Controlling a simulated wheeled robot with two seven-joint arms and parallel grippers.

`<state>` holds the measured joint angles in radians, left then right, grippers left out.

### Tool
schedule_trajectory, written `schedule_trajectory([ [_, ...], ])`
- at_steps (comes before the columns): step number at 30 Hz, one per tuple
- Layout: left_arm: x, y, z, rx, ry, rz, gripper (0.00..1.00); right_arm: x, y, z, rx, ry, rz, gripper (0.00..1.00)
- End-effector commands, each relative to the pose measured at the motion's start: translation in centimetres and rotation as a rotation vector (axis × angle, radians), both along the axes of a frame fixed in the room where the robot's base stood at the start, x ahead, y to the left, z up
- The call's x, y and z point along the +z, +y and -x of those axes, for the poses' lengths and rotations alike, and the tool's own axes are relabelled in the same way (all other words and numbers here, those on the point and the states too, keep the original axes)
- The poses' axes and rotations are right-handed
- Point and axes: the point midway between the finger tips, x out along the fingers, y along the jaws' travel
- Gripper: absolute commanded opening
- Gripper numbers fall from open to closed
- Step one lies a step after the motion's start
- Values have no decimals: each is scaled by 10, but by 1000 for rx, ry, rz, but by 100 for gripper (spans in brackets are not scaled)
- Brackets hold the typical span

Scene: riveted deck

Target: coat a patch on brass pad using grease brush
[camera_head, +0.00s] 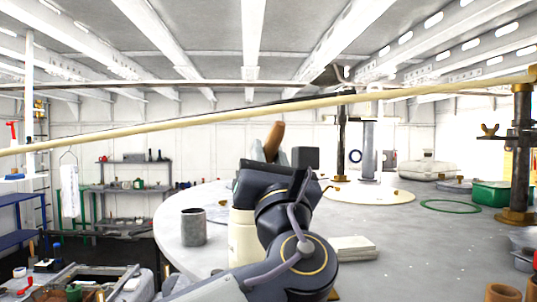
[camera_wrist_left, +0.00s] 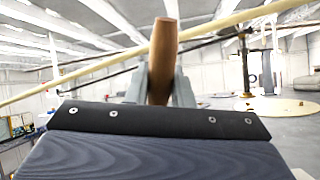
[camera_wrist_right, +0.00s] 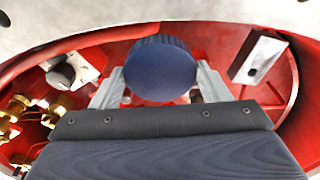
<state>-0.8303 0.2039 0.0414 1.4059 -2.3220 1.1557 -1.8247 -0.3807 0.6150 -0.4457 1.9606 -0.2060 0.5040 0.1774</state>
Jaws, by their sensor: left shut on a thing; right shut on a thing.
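My left gripper (camera_head: 271,156) is shut on a brown wooden handle (camera_head: 274,138), held up above the round table. The handle also shows in the left wrist view (camera_wrist_left: 163,60), upright and slightly tilted; bristles are not visible, so I cannot confirm it is the grease brush. A flat, round brass-coloured disc (camera_head: 385,195), apparently the brass pad, lies on the table to the right, apart from the left gripper. My right gripper (camera_wrist_right: 160,88) is shut on a dark blue round-topped thing (camera_wrist_right: 160,68) inside a red round container (camera_wrist_right: 225,42); it is outside the head view.
A grey cup (camera_head: 193,228) stands on the table at left. A white stack (camera_head: 353,248) lies right of my left arm. A dark clamp stand (camera_head: 518,150), green ring (camera_head: 450,206) and green bin (camera_head: 489,194) are at right. A long pale pole (camera_head: 230,113) crosses the view.

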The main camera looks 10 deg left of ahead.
Motion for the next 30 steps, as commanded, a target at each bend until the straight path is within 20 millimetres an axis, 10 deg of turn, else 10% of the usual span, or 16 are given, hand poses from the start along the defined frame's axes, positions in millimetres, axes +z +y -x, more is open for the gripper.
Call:
schedule_trajectory([
  [30,56,0,0,0,2,1,0,55,0,0,0,0,0,45],
])
